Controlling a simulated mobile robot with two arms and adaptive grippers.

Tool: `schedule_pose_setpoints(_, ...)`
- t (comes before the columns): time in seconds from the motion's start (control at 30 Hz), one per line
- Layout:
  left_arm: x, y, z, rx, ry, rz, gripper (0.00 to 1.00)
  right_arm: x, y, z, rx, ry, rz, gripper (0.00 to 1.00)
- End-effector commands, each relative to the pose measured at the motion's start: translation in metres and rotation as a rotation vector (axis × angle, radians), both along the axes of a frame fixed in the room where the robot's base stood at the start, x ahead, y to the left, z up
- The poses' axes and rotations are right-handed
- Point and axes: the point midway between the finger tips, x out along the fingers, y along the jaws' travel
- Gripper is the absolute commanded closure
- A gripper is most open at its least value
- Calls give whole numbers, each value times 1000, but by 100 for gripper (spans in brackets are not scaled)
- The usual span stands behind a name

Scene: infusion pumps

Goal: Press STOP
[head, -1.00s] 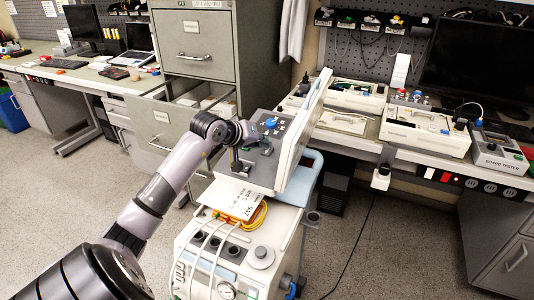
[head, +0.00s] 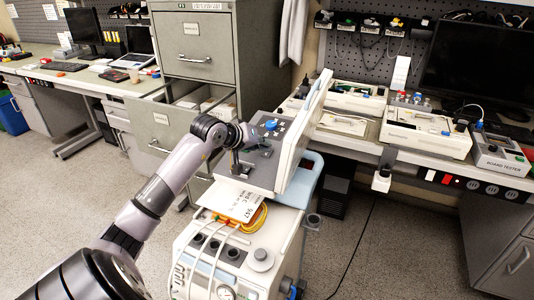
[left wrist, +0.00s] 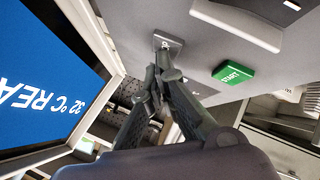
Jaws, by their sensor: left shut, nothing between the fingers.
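The machine's sloping control panel (head: 258,172) stands in the middle of the head view, with a blue knob (head: 270,125) on it. My left gripper (head: 236,166) is over the panel's left part, fingers pointing down. In the left wrist view the left gripper (left wrist: 167,74) is shut and empty. Its tips are close to a small grey key (left wrist: 167,42) with a pale mark; I cannot tell whether they touch it. A green START button (left wrist: 233,72) lies to their right. I can read no STOP label in either view. My right gripper is not in view.
A blue screen (left wrist: 45,85) showing "32 °C REA" borders the panel on the left of the wrist view. Yellow tubing (head: 254,217) and a paper card (head: 236,200) lie below the panel. A grey filing cabinet (head: 196,50) with an open drawer stands behind.

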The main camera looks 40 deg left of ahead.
Motion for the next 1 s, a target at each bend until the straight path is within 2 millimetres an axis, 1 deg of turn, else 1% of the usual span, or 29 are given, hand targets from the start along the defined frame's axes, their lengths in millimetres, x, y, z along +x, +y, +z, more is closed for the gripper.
schedule_pose_setpoints(0.6, 1, 0, -6, 0, 1, 0, 100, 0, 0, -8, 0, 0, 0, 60)
schedule_pose_setpoints(1.0, 0, 0, -2, 0, 2, -1, 100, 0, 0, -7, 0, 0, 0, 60)
